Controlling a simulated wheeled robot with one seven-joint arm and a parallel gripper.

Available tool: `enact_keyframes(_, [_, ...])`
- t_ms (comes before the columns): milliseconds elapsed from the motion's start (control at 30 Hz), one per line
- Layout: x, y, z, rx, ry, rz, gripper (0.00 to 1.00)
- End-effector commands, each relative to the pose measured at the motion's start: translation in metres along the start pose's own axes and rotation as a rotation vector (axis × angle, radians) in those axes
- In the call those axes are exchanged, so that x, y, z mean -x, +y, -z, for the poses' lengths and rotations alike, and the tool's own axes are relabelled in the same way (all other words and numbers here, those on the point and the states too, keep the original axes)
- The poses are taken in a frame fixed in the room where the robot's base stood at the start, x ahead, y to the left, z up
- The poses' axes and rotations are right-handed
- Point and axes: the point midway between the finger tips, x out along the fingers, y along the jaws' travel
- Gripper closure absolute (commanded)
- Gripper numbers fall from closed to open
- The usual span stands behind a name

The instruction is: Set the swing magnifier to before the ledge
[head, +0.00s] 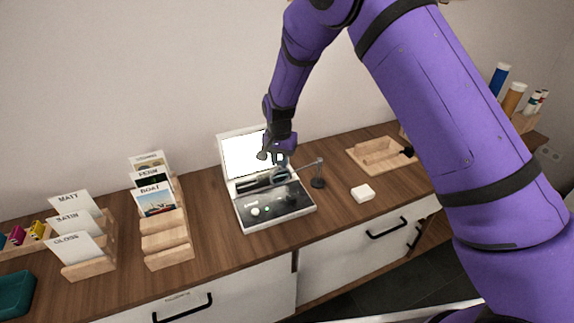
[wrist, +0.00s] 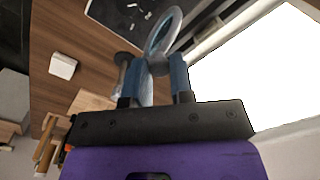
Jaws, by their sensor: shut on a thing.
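The swing magnifier has a round lens (head: 281,175) on a thin arm, hinged to a post with a dark round base (head: 317,183) on the wooden counter. The lens hangs over the rear part of a white device with an upright lit screen (head: 243,153) and a dark front panel (head: 272,204). My gripper (head: 279,160) is shut on the magnifier at the lens rim's near side. In the wrist view, the ring of the lens (wrist: 163,31) stands just beyond my fingertips. I cannot tell for sure which edge is the ledge; a dark strip runs below the screen.
A white block (head: 362,193) lies right of the post, with a wooden tray (head: 378,154) behind it. Wooden racks with cards (head: 166,235) stand to the left. Bottles (head: 512,98) stand at the far right. Bare counter shows between the racks and the device.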

Motion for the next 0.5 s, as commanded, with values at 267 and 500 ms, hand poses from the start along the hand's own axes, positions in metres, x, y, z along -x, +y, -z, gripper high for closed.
enact_keyframes(267, [0.000,-0.011,0.013,-0.107,0.001,0.000,1.00])
enact_keyframes(500, [0.001,-0.014,0.017,-0.135,0.001,0.001,1.00])
